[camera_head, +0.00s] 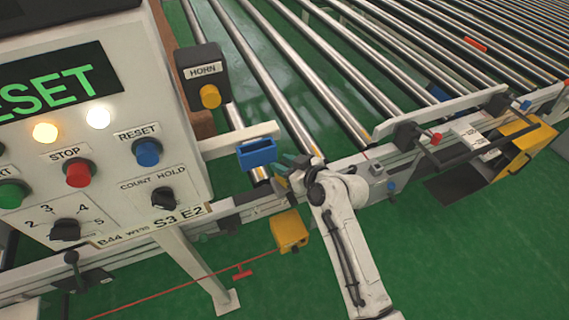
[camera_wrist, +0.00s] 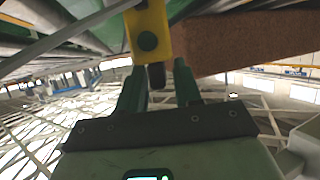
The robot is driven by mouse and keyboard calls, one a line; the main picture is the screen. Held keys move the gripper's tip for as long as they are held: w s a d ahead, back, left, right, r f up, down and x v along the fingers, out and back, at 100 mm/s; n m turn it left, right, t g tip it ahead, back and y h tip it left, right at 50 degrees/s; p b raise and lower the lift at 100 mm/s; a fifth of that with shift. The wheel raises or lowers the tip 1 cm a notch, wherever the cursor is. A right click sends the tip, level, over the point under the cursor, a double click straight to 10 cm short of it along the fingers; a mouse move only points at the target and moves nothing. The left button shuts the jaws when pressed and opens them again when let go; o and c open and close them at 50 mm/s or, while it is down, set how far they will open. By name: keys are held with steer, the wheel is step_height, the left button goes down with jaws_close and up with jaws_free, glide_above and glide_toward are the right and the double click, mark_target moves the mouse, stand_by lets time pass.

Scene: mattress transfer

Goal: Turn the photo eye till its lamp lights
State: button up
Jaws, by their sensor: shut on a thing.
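My gripper (camera_head: 284,168) is at the conveyor's near side rail, beside a blue box-like part (camera_head: 257,152). In the wrist view its two dark green fingers (camera_wrist: 159,85) are closed around a dark stub (camera_wrist: 157,75). Directly beyond the stub is a yellow piece with a dark green round face (camera_wrist: 147,40), which I take to be the photo eye. In the head view my gripper and wrist hide most of the held part. I see no lit lamp on it in either view.
A control box with a lit RESET display (camera_head: 50,85) and two lit lamps fills the left. A yellow box (camera_head: 289,231) with a red cord hangs below the rail. Metal rollers (camera_head: 290,110) run behind. A brown block (camera_wrist: 250,42) is close at the wrist view's upper right.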

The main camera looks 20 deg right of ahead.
steer(key=shift+r+m+h+p, duration=0.1)
steer(key=shift+m+h+p, duration=0.55)
steer(key=shift+p, duration=0.35)
steer(key=shift+d+m+t+h+p, duration=0.1)
steer(key=shift+m+t+h+p, duration=0.2)
steer(key=shift+m+h+p, duration=0.4)
steer(key=shift+f+m+h, duration=0.25)
steer(key=shift+h, duration=0.2)
steer(key=shift+m+h, duration=0.5)
steer(key=shift+h, duration=0.1)
steer(key=o, duration=0.7)
steer(key=shift+r, duration=0.1)
